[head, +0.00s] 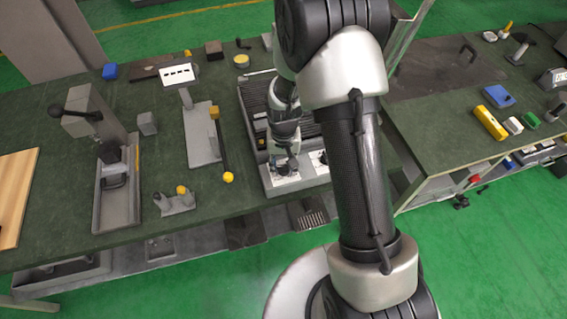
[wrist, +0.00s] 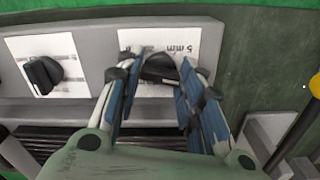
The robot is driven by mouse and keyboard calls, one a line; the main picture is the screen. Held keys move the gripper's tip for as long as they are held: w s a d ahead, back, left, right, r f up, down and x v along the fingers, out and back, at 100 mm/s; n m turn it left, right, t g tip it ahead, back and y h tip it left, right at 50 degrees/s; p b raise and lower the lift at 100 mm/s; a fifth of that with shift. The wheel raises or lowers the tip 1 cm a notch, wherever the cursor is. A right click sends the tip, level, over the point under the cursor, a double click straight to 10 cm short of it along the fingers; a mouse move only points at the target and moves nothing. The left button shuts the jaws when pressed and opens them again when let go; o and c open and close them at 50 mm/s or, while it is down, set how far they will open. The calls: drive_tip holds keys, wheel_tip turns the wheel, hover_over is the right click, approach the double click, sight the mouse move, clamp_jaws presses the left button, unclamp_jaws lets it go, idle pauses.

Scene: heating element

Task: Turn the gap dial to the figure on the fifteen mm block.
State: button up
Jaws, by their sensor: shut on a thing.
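A heater unit with a pale grey front panel (wrist: 240,30) fills the upper part of the wrist view. A black dial (wrist: 160,68) sits on a white plate marked "5 mm", seen upside down (wrist: 185,42). My gripper (wrist: 158,85) has a finger on each side of this dial and is shut on it; the fingers hide much of the dial and its scale. In the head view my gripper (head: 284,158) is at the panel's left white plate (head: 283,183). A small grey block (head: 147,123) stands on the bench; I cannot read any figure on it.
A second black dial (wrist: 43,75) sits on the neighbouring white plate. A grey stand with a yellow-ended lever (head: 205,135) is left of the heater. A clamp press (head: 115,185) and a small fixture (head: 177,202) stand further left. The green bench top has bare patches between them.

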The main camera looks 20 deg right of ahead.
drive_tip(key=m, duration=0.5)
drive_tip(key=shift+m, duration=0.3)
drive_tip(key=m, duration=1.2)
drive_tip(key=shift+m, duration=0.3)
drive_tip(key=m, duration=0.5)
drive_tip(key=shift+m, duration=0.3)
drive_tip(key=o, duration=1.1)
drive_tip(key=shift+c, duration=0.2)
